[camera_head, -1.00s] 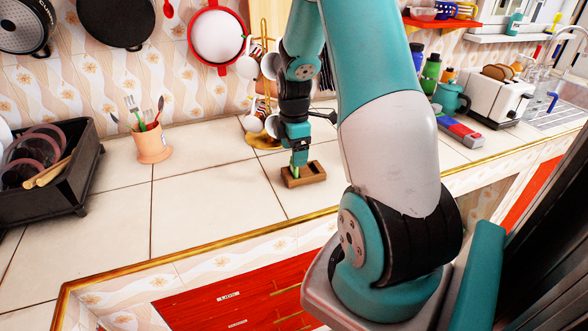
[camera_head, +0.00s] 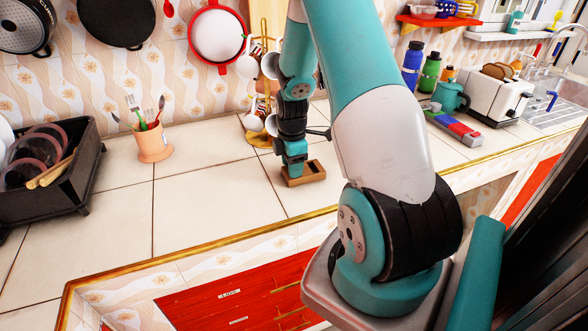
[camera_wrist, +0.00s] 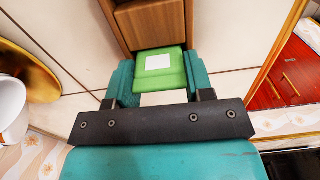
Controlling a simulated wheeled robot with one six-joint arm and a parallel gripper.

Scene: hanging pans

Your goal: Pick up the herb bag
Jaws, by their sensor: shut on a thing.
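The herb bag is a small green packet with a white label (camera_wrist: 171,77), seen in the wrist view between the two teal fingers. My gripper (camera_wrist: 160,84) is shut on it, one finger on each side. A brown wooden box (camera_wrist: 150,22) lies directly beyond the bag in that view. In the head view my gripper (camera_head: 295,166) points down into the wooden box (camera_head: 312,174) on the counter, and the bag is hidden there. I cannot tell whether the bag touches the box.
A mug stand (camera_head: 259,138) with hanging cups stands just behind my gripper. A utensil cup (camera_head: 154,146) and a black dish rack (camera_head: 85,170) are to the left. Bottles, a teapot and a toaster (camera_head: 492,98) are at the right. The tiled counter (camera_head: 215,192) is clear at front left.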

